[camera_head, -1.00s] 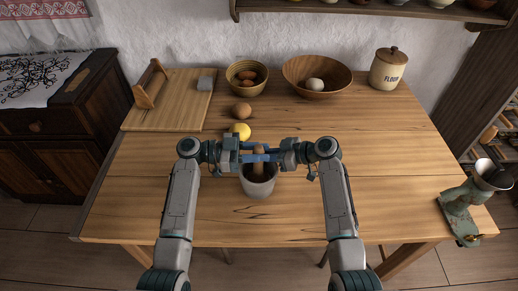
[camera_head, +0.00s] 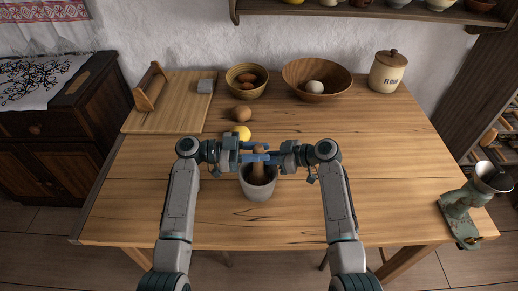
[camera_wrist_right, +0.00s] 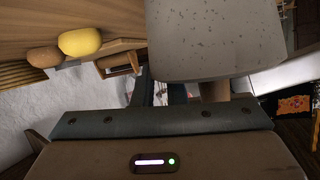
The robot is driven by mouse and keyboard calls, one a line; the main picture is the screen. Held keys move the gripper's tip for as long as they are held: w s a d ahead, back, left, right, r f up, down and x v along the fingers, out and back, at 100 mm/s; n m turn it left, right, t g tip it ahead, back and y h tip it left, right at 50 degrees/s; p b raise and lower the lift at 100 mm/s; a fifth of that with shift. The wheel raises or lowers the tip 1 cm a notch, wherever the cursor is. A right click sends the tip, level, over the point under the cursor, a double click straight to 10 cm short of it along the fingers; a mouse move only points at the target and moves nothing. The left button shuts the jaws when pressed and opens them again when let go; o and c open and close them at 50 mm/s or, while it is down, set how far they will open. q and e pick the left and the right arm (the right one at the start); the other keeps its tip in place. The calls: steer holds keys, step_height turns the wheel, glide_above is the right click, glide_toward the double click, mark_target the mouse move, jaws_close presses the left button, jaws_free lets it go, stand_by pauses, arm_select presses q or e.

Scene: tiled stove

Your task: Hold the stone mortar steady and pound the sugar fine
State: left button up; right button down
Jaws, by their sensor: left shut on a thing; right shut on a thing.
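The grey stone mortar (camera_head: 259,189) stands upright on the wooden table, near the middle of its front half. The wooden pestle (camera_head: 257,174) stands in it, its upper part between my gripper fingers. My left gripper (camera_head: 251,147) comes in from the left at the mortar's far rim and is shut; it appears to be on the mortar, but the contact is hidden. My right gripper (camera_head: 262,158) comes in from the right and is shut on the pestle above the rim. The right wrist view shows the mortar's speckled side (camera_wrist_right: 215,40) close up. Any sugar is too small to tell.
A lemon (camera_head: 241,132) and an egg (camera_head: 242,112) lie behind the mortar. A cutting board (camera_head: 170,105), two bowls and a flour jar (camera_head: 388,72) stand at the back. A green grinder (camera_head: 463,205) is at the right edge. The table beside the mortar is clear.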

arm_select(q)
steer(key=shift+f, duration=0.65)
steer(key=shift+r, duration=0.15)
steer(key=shift+r, duration=1.1)
steer(key=shift+r, duration=0.1)
steer(key=shift+r, duration=4.55)
steer(key=shift+r, duration=0.8)
steer(key=shift+f, duration=5.6)
